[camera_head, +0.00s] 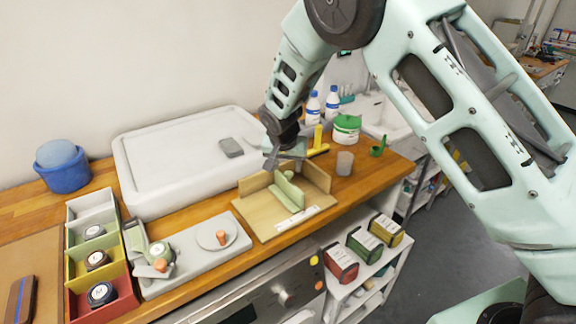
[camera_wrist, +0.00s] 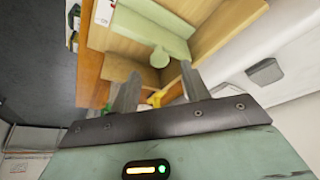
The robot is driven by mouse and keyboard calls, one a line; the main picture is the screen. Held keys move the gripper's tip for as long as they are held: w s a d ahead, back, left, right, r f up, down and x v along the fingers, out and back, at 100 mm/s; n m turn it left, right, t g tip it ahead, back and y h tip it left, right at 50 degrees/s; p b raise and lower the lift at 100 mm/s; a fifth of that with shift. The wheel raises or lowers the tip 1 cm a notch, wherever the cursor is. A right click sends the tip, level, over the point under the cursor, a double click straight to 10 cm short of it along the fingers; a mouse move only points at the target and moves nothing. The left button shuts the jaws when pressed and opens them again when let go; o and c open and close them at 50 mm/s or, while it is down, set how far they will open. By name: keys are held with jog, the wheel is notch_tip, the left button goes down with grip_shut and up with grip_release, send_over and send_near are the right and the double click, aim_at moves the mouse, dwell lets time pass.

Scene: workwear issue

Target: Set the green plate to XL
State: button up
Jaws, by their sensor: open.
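The green plate (camera_head: 290,194) stands in a wooden holder (camera_head: 254,217) with raised side walls on the counter, a small rounded knob on it. A white label strip (camera_head: 297,218) lies along the holder's front edge; its marks are too small to read. My gripper (camera_head: 285,165) is just above and behind the green plate, open and empty. In the wrist view the green plate (camera_wrist: 152,28) and its round knob (camera_wrist: 160,58) show beyond my open gripper (camera_wrist: 158,82). The knob appears between the fingertips, but I cannot tell whether they touch anything.
A grey board with two round pieces (camera_head: 190,258) lies left of the holder. A grey cup (camera_head: 344,163) and yellow tool (camera_head: 318,142) stand close right. Boxes (camera_head: 340,262) sit on the shelf below.

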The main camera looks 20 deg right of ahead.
aim_at(289, 173)
jog(key=shift+p+x, duration=0.35)
jog(key=shift+x, duration=1.5)
jog(key=shift+s, duration=0.1)
grip_shut()
jog(key=s+a+b, duration=0.3)
jog(key=a, duration=0.6)
jog(key=shift+a, duration=0.15)
grip_release()
jog(key=b+v, duration=0.4)
jog(key=v, duration=1.3)
jog(key=shift+r, duration=0.25)
